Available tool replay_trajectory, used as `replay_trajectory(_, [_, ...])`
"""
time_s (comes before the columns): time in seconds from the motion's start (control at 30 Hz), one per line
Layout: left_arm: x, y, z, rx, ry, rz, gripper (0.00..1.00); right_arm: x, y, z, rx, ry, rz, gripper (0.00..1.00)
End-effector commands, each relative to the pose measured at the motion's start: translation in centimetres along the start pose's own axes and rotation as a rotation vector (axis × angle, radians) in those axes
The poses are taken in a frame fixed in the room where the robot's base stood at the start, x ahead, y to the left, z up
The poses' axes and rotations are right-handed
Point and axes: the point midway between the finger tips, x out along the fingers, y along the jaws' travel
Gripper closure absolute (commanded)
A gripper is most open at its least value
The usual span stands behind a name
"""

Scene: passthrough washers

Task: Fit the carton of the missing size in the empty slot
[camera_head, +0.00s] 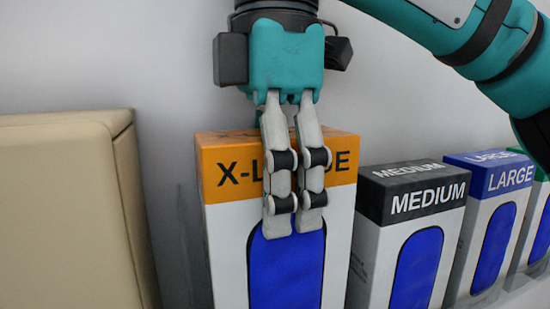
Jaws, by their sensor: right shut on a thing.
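An X-Large carton (228,225) stands upright, white with an orange top band and a blue oval on its front. My right gripper (294,228) comes down over it from above, shut on it, with its near fingers against the front face. They cover part of the label. The far side of the grip is hidden behind the carton. To its right stand a Medium carton (413,202) with a dark grey band and a Large carton (500,182) with a blue band. A green-banded carton (545,215) is cut off at the right edge. My left gripper is not in view.
A beige padded block (65,215) stands at the left, with a narrow gap between it and the X-Large carton. A plain pale wall (100,55) rises behind. My teal arm crosses the upper right, above the cartons.

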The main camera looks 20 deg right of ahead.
Motion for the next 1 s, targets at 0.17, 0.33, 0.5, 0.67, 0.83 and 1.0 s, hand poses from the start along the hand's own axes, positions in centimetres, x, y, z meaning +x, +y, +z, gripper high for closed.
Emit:
replay_trajectory(0.17, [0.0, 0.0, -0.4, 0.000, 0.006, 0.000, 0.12, 1.6, 0.0, 0.0, -0.002, -0.002, 0.000, 0.98])
replay_trajectory(0.33, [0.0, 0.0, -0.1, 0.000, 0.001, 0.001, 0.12, 2.8, 0.0, 0.0, -0.001, -0.002, 0.002, 0.98])
replay_trajectory(0.5, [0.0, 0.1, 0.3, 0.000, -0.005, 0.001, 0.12, 3.8, 0.0, 0.0, -0.001, -0.002, 0.002, 0.98])
replay_trajectory(0.67, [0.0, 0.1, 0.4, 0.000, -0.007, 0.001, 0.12, 4.2, 0.0, 0.0, 0.000, -0.001, 0.002, 0.98])
replay_trajectory(0.83, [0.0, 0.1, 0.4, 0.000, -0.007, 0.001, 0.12, 4.3, 0.0, 0.0, 0.000, 0.000, 0.002, 0.98])
replay_trajectory(1.0, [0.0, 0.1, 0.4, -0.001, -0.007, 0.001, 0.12, 4.3, 0.0, 0.0, 0.000, -0.001, 0.002, 0.37])
